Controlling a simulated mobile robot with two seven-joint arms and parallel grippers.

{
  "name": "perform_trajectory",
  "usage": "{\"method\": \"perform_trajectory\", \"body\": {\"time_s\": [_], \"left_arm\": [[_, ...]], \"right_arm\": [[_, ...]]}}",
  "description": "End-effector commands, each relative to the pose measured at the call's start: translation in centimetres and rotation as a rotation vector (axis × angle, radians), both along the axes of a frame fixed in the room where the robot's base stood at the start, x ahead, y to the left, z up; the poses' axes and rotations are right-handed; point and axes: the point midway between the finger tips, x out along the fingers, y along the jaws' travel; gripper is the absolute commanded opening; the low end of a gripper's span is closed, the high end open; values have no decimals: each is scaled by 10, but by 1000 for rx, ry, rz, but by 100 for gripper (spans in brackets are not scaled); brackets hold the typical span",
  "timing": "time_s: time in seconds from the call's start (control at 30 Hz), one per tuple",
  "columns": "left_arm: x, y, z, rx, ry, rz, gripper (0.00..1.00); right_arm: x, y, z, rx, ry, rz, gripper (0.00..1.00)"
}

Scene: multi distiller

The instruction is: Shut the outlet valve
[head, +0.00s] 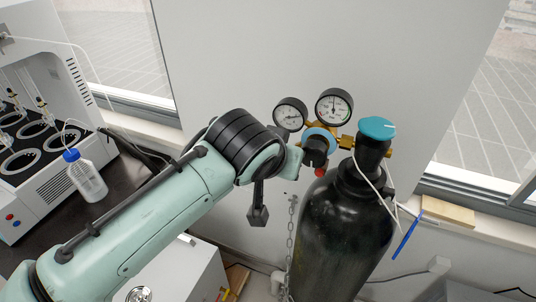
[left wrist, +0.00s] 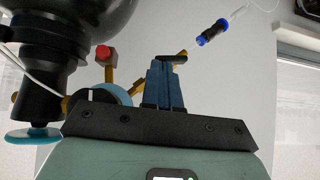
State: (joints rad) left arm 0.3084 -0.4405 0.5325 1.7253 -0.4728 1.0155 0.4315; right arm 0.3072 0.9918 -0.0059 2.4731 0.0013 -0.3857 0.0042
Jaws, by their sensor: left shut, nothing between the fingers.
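The black gas cylinder (head: 340,235) carries a brass regulator with two round gauges (head: 290,114) (head: 334,105), a dark knob (head: 316,150) and a teal handwheel (head: 377,128) on top. My left arm reaches in from the left in the head view, and its wrist hides the regulator's left, outlet side and my fingers. In the left wrist view my left gripper (left wrist: 165,62) is shut and empty. A small brass piece (left wrist: 181,55), perhaps part of the outlet valve, shows at its fingertips; I cannot tell whether they touch. My right gripper is not in view.
A red cap (head: 320,171) sits below the regulator, also in the left wrist view (left wrist: 103,52). A blue-ended hose connector (left wrist: 213,33) is right of the fingers there. A blue-capped bottle (head: 86,178) stands on the dark bench at left. A chain (head: 291,245) hangs beside the cylinder.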

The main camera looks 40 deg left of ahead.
Motion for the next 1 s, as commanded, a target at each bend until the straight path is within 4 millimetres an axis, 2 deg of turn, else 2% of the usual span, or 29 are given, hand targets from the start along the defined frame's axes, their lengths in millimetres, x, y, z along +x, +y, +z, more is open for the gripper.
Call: {"method": "perform_trajectory", "body": {"time_s": [1.0], "left_arm": [[1,-7,-5,-5,0,-1,0]], "right_arm": [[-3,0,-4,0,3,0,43]]}}
